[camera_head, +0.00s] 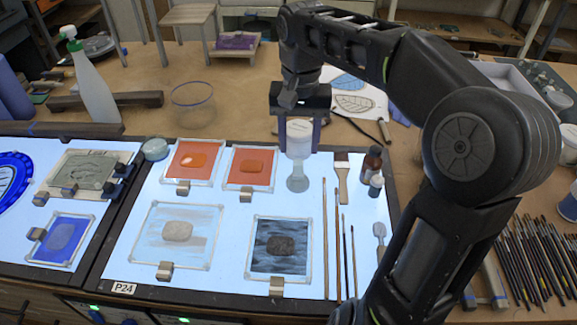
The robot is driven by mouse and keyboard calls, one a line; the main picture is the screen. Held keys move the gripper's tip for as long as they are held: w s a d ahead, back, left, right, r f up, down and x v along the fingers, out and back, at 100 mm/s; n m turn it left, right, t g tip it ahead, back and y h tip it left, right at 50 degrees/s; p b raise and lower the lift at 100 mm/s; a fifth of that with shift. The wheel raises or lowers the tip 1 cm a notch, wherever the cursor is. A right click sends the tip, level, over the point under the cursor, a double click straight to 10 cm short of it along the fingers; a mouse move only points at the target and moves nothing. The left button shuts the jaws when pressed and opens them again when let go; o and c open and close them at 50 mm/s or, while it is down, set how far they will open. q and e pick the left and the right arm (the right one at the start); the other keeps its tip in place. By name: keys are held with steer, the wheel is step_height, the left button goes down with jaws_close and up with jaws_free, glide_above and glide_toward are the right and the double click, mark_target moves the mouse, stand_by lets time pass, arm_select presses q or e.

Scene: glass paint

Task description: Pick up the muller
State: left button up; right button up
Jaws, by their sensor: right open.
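The muller (298,172) appears as a pale, glassy piece with a whitish upper part and a rounded clear lower end. It is upright over the lit panel (226,289), near the panel's back edge. My right gripper (299,138) points down from above with its jaws open, one finger on each side of the muller's upper part. I cannot tell whether either finger touches it. My left gripper is not in view.
Framed orange samples (250,167) lie left of the muller. A clear glass (193,98) and a white spray bottle (92,85) stand behind the panel at left.

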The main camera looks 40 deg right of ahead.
mark_target(299, 162)
steer(key=shift+s, duration=0.15)
steer(key=shift+f+b, duration=0.35)
steer(key=shift+f, duration=0.95)
steer(key=shift+a+f+p, duration=0.1)
steer(key=shift+f+p, duration=0.5)
steer(key=shift+f, duration=2)
jaws_close()
